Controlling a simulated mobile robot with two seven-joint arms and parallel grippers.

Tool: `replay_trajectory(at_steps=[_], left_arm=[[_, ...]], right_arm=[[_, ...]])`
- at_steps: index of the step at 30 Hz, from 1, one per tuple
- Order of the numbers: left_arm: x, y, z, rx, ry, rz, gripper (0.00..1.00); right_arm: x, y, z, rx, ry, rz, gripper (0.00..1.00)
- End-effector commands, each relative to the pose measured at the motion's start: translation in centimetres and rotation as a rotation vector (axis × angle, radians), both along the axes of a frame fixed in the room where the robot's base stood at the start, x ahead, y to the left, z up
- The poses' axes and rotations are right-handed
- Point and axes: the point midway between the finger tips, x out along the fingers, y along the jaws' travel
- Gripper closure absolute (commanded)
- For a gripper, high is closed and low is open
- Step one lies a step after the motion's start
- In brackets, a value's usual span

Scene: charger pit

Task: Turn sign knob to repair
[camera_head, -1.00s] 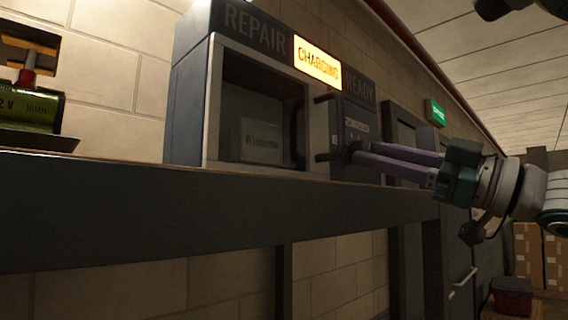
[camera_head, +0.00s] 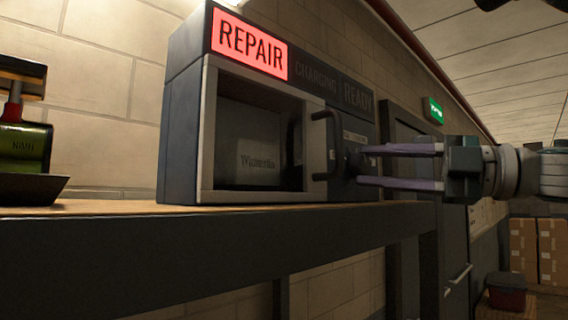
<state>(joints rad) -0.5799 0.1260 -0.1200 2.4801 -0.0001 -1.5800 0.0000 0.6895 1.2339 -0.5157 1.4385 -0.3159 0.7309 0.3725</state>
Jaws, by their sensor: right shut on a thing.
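The dark charger box (camera_head: 180,130) stands on the shelf. Its sign strip has three words, and the REPAIR sign (camera_head: 249,46) is lit red; the CHARGING and READY signs (camera_head: 357,95) are dark. The sign knob (camera_head: 356,161) is a small dark shape on the panel right of the door handle, mostly hidden at the fingertips. My right gripper (camera_head: 366,165) comes in from the right with its two purple fingers at the knob, one above the other, shut on it. My left gripper is not in view.
A black door handle (camera_head: 325,146) stands out close to my right fingertips. The wooden shelf (camera_head: 110,208) runs under the box. A green battery (camera_head: 24,146) stands in a holder at the left. Cartons (camera_head: 538,250) and a red-dark bin (camera_head: 507,290) are at the lower right.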

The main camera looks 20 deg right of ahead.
Motion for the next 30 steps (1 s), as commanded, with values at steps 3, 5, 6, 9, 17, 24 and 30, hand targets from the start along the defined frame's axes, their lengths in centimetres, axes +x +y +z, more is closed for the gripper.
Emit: replay_trajectory(at_steps=[3, 5, 6, 9, 17, 24, 30], left_arm=[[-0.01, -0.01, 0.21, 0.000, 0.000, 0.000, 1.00], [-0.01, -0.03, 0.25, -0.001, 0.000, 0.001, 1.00], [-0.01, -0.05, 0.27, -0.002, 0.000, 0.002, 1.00], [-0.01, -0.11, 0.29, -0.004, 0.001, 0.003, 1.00], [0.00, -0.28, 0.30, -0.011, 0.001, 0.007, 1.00], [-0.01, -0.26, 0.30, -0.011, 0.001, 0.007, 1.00], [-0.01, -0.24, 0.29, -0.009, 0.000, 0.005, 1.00]], right_arm=[[-0.02, 0.07, 0.13, -0.034, -0.016, 0.003, 1.00], [-0.02, 0.07, 0.11, -0.047, -0.021, 0.003, 1.00], [-0.01, 0.07, 0.11, -0.053, -0.023, 0.003, 1.00], [-0.01, 0.07, 0.09, -0.063, -0.028, 0.003, 1.00], [-0.02, 0.09, 0.07, -0.068, -0.030, 0.003, 1.00], [-0.02, 0.09, 0.07, -0.068, -0.029, 0.003, 0.48], [0.00, 0.05, 0.07, -0.068, -0.029, 0.002, 0.28]])
